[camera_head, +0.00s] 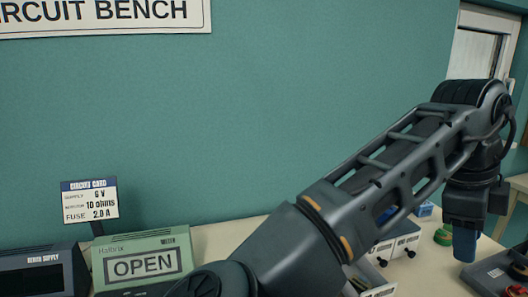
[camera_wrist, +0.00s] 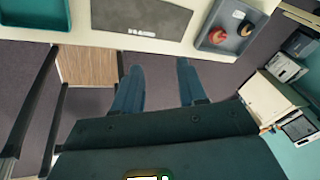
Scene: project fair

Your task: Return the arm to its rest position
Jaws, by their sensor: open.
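My arm reaches across the right half of the head view, raised above the bench and bent down at its far end. My gripper (camera_head: 465,243) hangs downward there, with a blue finger showing over the right part of the bench. In the wrist view my gripper (camera_wrist: 158,80) has its two blue fingers spread wide apart, with nothing between them. Dark floor shows beyond the fingers, and the bench edge lies past their tips. In the head view, my arm hides part of the bench top.
A meter reading OPEN (camera_head: 144,264), a dark supply box (camera_head: 38,275) and a circuit card sign (camera_head: 90,200) stand at left. White drawer units (camera_head: 398,243) stand behind my arm.

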